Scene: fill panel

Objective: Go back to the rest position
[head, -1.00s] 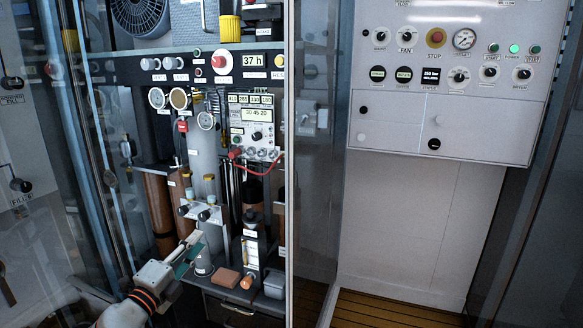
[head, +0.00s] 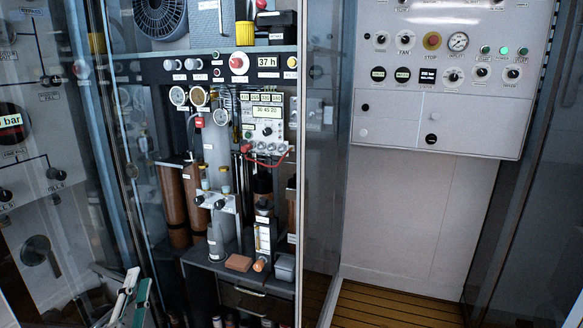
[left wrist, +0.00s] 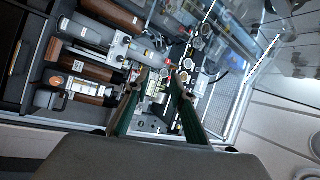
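My left gripper (head: 132,282) is at the lower left of the head view, in front of the glass-sided cabinet and apart from its contents. Its two green-lined fingers stand apart with nothing between them. In the left wrist view the open fingers (left wrist: 160,80) point toward the cabinet's cylinders and gauges, seen sideways, with free space before them. My right gripper is not in view.
The cabinet holds a fill panel (head: 217,203) with valves, gauges and brown cylinders (head: 172,208). A brown block (head: 238,262) lies on its shelf. A white control panel (head: 440,110) hangs at right above wooden floor (head: 390,305). A glass edge (head: 105,170) stands at left.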

